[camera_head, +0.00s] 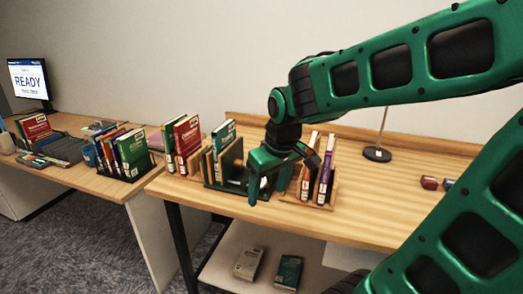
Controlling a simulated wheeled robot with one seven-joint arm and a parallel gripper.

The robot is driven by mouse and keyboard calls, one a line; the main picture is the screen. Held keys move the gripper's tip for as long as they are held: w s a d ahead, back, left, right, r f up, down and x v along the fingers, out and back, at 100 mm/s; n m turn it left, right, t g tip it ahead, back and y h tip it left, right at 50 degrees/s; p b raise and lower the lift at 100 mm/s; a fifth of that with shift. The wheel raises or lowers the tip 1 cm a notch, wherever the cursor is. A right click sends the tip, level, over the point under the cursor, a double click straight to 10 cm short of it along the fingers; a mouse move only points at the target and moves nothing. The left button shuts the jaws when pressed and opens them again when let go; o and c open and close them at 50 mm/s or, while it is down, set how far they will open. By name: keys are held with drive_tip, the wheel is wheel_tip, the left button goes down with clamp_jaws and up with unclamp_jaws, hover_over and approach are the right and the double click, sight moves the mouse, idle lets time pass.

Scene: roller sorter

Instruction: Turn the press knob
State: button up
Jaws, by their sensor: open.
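A dark green metal stand (212,183) with wooden boards and a green book in it stands near the left front edge of the wooden desk; it appears to be the press. My green and black gripper (280,180) is open and points down in front of the stand's right side.
A wooden rack (326,192) with orange and purple books stands close behind and right of my gripper. Red and green books (187,138) stand left. A lamp base (377,154) and small red and blue blocks (429,183) lie right.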

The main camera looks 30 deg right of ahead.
drive_tip(key=w+r+n, duration=0.5)
drive_tip(key=w+n, duration=0.1)
drive_tip(key=w, duration=0.4)
drive_tip(key=w+d+r+n+g, duration=0.3)
drive_tip(key=w+d+r+n, duration=0.2)
drive_tip(key=w+d+n, duration=0.65)
drive_tip(key=shift+m, duration=0.75)
drive_tip(key=f, duration=0.3)
drive_tip(key=s+f, duration=0.1)
drive_tip(key=f, duration=0.2)
drive_tip(key=s+d+f, duration=0.1)
drive_tip(key=f, duration=0.2)
drive_tip(key=shift+s+f, duration=0.15)
drive_tip(key=shift+f, duration=0.2)
drive_tip(key=c, duration=1.1)
drive_tip(key=shift+o, duration=0.2)
drive_tip(key=shift+a, duration=0.2)
drive_tip(key=shift+d, duration=0.1)
